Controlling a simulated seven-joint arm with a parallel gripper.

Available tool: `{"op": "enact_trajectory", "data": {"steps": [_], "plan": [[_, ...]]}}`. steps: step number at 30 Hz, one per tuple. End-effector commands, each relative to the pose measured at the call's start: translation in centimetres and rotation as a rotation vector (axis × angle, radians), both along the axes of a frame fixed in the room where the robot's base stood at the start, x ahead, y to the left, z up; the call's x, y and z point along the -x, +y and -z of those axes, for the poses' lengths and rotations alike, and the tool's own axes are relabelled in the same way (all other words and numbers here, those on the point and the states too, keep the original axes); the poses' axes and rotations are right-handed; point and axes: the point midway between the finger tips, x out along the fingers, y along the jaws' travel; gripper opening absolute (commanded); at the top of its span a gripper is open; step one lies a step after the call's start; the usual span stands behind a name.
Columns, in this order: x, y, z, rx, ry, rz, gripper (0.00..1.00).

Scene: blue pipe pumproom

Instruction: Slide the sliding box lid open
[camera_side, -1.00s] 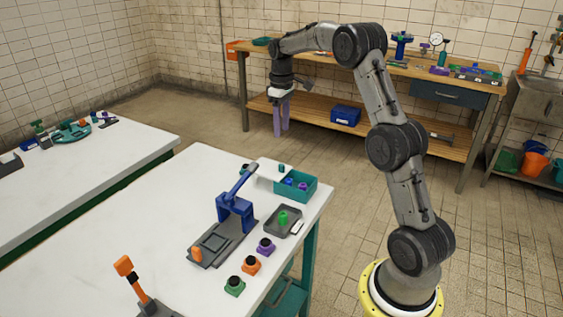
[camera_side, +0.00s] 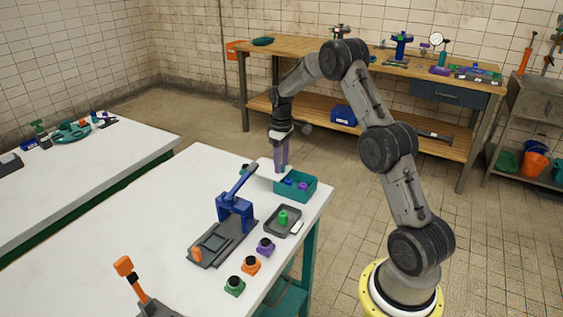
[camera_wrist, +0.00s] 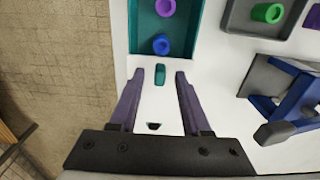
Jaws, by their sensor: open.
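The teal box (camera_side: 308,196) stands near the far right corner of the white table, its near part uncovered. In the wrist view the box (camera_wrist: 124,30) shows a purple ring (camera_wrist: 165,8) and a blue ring (camera_wrist: 161,44) inside. A white lid (camera_wrist: 158,104) extends from its edge, hard to tell from the table. A small teal knob (camera_wrist: 160,75) sits on the lid near the box. My gripper (camera_side: 281,169) is open above the lid, purple fingers pointing down. In the wrist view its fingertips (camera_wrist: 159,80) are on either side of the knob, apart from it.
A dark tray (camera_side: 296,230) with a green ring (camera_side: 283,218) lies beside the box. A blue lever press (camera_side: 235,212) stands left of it. Several coloured knobs line the table's near right edge. A wooden bench (camera_side: 300,47) stands behind, with floor between.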

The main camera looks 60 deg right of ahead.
Motion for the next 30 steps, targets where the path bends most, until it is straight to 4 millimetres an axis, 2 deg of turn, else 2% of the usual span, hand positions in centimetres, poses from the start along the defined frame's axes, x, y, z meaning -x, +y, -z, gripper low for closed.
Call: {"op": "enact_trajectory", "data": {"steps": [4, 12, 30], "plan": [[0.01, 0.01, -0.01, 0.0, 0.0, 0.0, 0.47], [0.01, 0.01, -0.04, 0.0, 0.0, 0.0, 0.0], [-0.01, 0.03, -0.1, 0.0, 0.0, 0.0, 0.0]]}}
